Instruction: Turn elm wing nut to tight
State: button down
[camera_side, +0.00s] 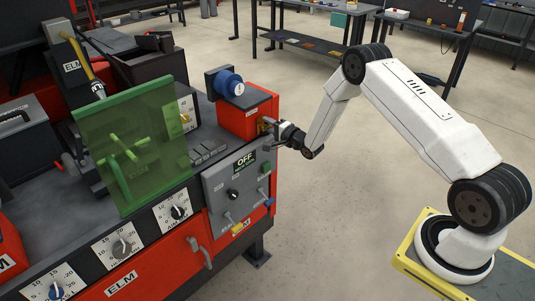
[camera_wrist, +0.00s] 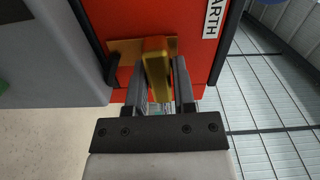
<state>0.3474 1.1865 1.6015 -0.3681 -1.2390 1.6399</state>
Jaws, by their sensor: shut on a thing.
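The brass-yellow wing nut (camera_wrist: 156,68) sits on a brass plate on the red box marked EARTH. In the side view the wing nut (camera_side: 264,124) shows as a small yellow piece at the box's right face. My gripper (camera_side: 274,128) reaches it from the right. In the wrist view the two dark fingers stand on either side of the wing nut and are shut on it. The far part of the wing nut and its stud are hidden, so I cannot tell how tight it is.
The red box (camera_side: 246,108) carries a blue round connector (camera_side: 229,84). Below it is a grey control panel (camera_side: 214,191) with an OFF label, a knob and levers. A green transparent shield (camera_side: 134,146) stands to the left. The floor (camera_side: 330,215) beside the machine is clear.

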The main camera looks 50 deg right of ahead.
dwell(0.3)
jog(key=shift+c, duration=2.3)
grip_release()
jog(key=shift+s, duration=0.1)
jog(key=s, duration=0.7)
jog(key=shift+s, duration=0.3)
jog(key=shift+r, duration=0.1)
